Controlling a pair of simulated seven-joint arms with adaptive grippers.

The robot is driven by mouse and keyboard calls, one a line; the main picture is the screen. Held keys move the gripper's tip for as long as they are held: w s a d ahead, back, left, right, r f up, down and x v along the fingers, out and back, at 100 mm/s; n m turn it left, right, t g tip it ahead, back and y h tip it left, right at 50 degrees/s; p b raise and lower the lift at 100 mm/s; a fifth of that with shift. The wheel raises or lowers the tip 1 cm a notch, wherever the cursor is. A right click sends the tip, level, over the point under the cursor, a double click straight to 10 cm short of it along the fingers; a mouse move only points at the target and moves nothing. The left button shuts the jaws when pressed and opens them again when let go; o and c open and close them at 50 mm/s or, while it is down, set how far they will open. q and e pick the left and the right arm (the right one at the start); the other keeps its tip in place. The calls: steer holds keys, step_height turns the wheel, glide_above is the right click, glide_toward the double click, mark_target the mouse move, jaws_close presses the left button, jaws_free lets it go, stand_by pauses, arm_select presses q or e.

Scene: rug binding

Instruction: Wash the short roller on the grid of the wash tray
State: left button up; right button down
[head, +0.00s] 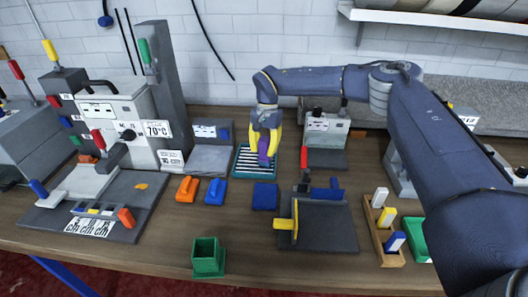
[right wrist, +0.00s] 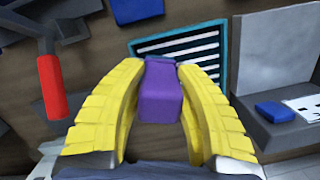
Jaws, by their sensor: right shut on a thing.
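The wash tray (head: 250,178) is a teal frame with a grid of white and dark bars, lying flat near the middle back of the table. It also shows beyond my fingers in the right wrist view (right wrist: 166,34). My right gripper (head: 264,156) has yellow fingers and points down over the tray. It is shut on a purple block-like piece (right wrist: 160,95), perhaps the short roller's handle. The piece's lower end is over the grid in the head view; I cannot tell whether it touches the bars. My left gripper is not in view.
An orange block (head: 187,188) and a blue block (head: 215,190) lie left of the tray; a blue pad (head: 265,197) lies in front. A grey machine marked 70°C (head: 155,130) stands left. A green box (head: 208,257) stands at the front edge.

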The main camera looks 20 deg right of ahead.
mark_target(264, 140)
steer(key=shift+r, duration=3.35)
